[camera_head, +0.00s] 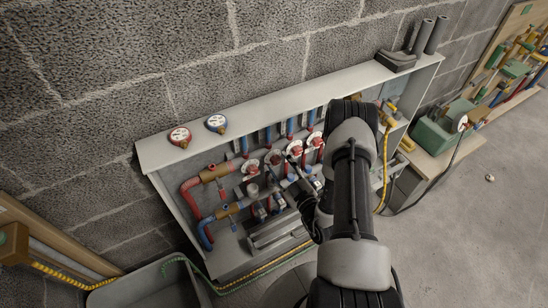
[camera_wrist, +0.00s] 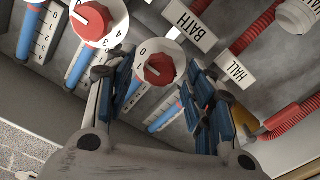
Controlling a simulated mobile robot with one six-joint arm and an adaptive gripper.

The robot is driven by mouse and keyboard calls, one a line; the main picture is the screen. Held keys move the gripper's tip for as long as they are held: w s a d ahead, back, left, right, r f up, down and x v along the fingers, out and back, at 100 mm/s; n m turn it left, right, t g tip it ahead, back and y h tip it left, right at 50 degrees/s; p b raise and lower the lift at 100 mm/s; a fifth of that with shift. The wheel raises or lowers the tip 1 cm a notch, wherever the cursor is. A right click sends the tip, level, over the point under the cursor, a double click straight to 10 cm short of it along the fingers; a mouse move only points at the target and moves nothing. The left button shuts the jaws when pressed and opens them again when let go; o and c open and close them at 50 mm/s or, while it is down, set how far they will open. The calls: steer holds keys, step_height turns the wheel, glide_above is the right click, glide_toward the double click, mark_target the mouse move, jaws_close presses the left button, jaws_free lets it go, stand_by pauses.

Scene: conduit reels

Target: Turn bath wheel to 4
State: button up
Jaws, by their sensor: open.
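In the wrist view, a red wheel (camera_wrist: 158,69) on a white numbered dial lies between the open jaws of my gripper (camera_wrist: 157,72). A BATH label (camera_wrist: 188,23) sits beside this dial, so it appears to be the bath wheel. In the head view, my arm reaches down to the panel and hides part of the wheel row.
Another red wheel (camera_wrist: 95,20) is close by at the upper left. A HALL label (camera_wrist: 237,70) is near the right finger, and red hoses (camera_wrist: 282,122) run at the right. Blue tubes with number scales line the panel. Two gauges (camera_head: 179,137) stand on the cabinet's top edge.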

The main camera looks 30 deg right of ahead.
steer(key=shift+w, duration=0.7)
steer(key=shift+s, duration=0.1)
steer(key=shift+c, duration=0.4)
steer(key=c, duration=1)
